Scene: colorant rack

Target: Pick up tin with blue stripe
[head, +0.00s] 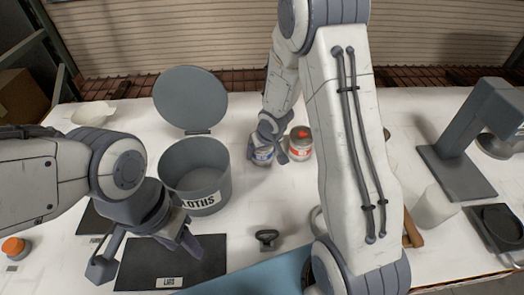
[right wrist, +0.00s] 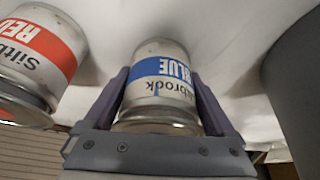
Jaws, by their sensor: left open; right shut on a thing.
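The tin with the blue stripe (head: 262,156) stands on the white table in the head view, partly hidden by my right gripper (head: 270,146). In the right wrist view this tin (right wrist: 160,90) sits between both fingers, its blue band reading BLUE. The right gripper is shut on it. A tin with a red stripe (head: 299,146) stands just to its right in the head view; in the right wrist view the red tin (right wrist: 35,60) is at the left. My left gripper (head: 146,252) is open and empty above the dark mat at the front left.
A grey bin (head: 190,181) labelled CLOTHS stands left of the tins, with its round lid (head: 190,98) raised behind it. A dark mat (head: 150,270) lies at the front. A white cup (head: 434,207) and a grey stand (head: 465,150) are at the right.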

